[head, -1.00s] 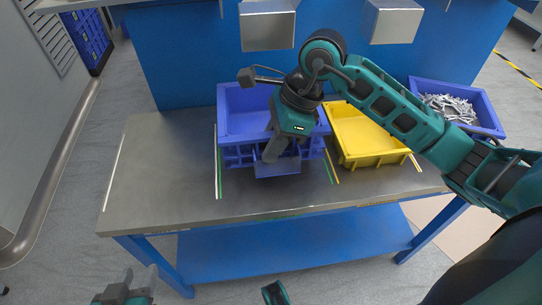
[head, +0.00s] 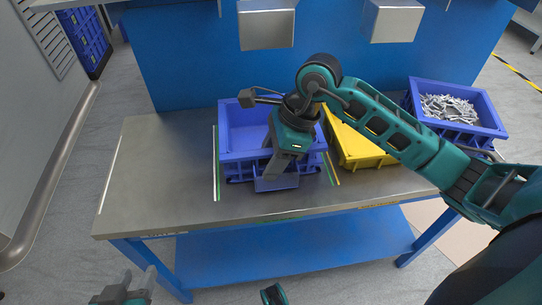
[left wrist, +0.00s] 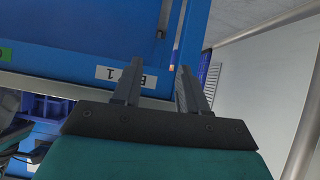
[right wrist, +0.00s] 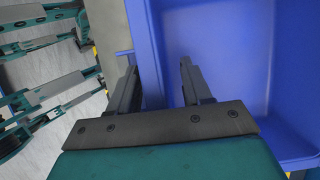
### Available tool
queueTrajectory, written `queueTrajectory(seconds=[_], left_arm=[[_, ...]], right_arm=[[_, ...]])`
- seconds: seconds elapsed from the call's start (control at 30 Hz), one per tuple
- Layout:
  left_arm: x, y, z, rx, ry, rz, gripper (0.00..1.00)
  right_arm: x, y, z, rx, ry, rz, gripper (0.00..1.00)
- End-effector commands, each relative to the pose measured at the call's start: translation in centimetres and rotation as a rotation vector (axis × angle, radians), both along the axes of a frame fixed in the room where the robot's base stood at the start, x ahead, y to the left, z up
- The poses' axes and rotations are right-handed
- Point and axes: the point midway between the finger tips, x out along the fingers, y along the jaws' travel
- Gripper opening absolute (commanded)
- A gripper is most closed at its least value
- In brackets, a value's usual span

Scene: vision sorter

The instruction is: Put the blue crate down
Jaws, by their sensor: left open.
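The blue crate (head: 235,140) is upright and looks empty. It stands on or just above the grey workbench (head: 160,180), between the coloured marking strips; any small gap beneath it is hard to see. My right gripper (head: 279,172) is at the crate's front wall, its fingers pointing down.
A yellow crate (head: 355,150) stands right of the blue crate, partly behind my right arm. A second blue crate (head: 455,131) with many metal parts is at the bench's right end. Metal boxes (head: 266,25) hang on the blue back panel. The bench's left part is clear.

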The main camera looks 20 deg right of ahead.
Motion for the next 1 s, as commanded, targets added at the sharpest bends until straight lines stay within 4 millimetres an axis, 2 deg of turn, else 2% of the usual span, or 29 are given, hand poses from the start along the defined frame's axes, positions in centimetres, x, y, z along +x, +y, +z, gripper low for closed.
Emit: queueTrajectory(seconds=[0.2, 0.33, 0.57, 0.73, 0.9, 1.0], left_arm=[[0.0, 0.0, 0.1, -0.001, -0.003, 0.000, 0.43], [0.1, 0.0, 0.7, -0.001, -0.010, 0.001, 0.43], [0.1, 0.3, 1.7, 0.003, -0.016, 0.007, 0.43], [-0.1, 0.6, 1.6, 0.009, -0.012, 0.011, 0.43], [-0.4, 0.8, 1.5, 0.016, -0.003, 0.010, 0.43], [-0.5, 0.9, 1.5, 0.018, -0.001, 0.010, 0.43]], right_arm=[[0.0, 0.0, 0.1, 0.000, 0.001, 0.000, 0.49], [0.0, -0.2, 0.9, 0.000, -0.001, 0.001, 0.49], [-0.5, -1.9, 5.2, -0.003, -0.003, -0.001, 0.49], [-0.8, -3.2, 8.5, -0.002, -0.004, -0.001, 0.49], [-1.1, -4.1, 10.6, 0.000, -0.001, 0.000, 0.49], [-1.2, -4.3, 11.2, -0.001, 0.001, -0.001, 0.49]])
